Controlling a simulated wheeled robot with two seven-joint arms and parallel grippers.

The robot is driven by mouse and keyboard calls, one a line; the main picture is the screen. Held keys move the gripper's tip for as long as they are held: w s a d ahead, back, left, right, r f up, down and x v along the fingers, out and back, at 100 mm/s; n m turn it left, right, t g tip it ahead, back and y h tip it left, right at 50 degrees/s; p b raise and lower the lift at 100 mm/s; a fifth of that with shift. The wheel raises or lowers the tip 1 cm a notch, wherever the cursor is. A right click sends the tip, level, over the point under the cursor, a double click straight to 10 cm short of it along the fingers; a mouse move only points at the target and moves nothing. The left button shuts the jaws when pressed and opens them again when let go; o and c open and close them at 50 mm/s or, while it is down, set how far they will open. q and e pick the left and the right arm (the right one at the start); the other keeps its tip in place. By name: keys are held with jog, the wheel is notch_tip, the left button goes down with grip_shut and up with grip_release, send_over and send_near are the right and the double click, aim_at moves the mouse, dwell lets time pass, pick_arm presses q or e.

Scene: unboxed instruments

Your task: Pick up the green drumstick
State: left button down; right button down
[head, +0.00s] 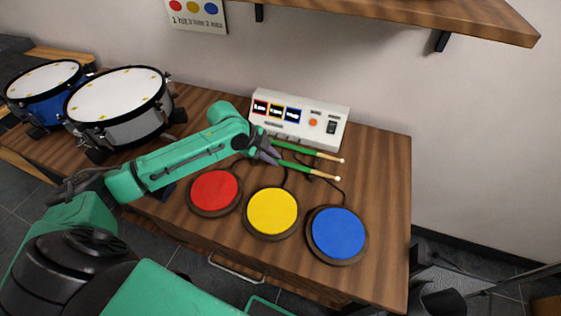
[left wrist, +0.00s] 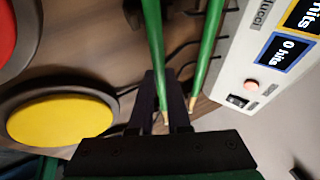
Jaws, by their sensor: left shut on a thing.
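Two green drumsticks with pale wooden tips lie side by side in front of the white drum module. My left gripper (head: 272,156) is shut on the nearer green drumstick (head: 296,168), close to its left end. In the left wrist view this drumstick (left wrist: 154,45) runs between the two dark fingers (left wrist: 168,100). Whether it is clear of the table cannot be told. The other green drumstick (head: 312,152) is just behind, towards the module, and apart from the fingers; it also shows in the left wrist view (left wrist: 208,50). My right gripper is not in view.
The white module (head: 335,112) stands close behind the sticks. Red (head: 214,190), yellow (head: 272,211) and blue (head: 338,232) pads lie in front, with black cables. White-headed drums (head: 118,95) stand at the left. A wooden shelf (head: 400,10) overhangs the back. The wooden table's (head: 385,190) right end is clear.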

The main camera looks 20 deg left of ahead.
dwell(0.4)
pick_arm(q)
notch_tip(320, 180, up, 20)
jog(key=p, duration=0.2)
jog(key=c, duration=1.5)
grip_release()
grip_shut()
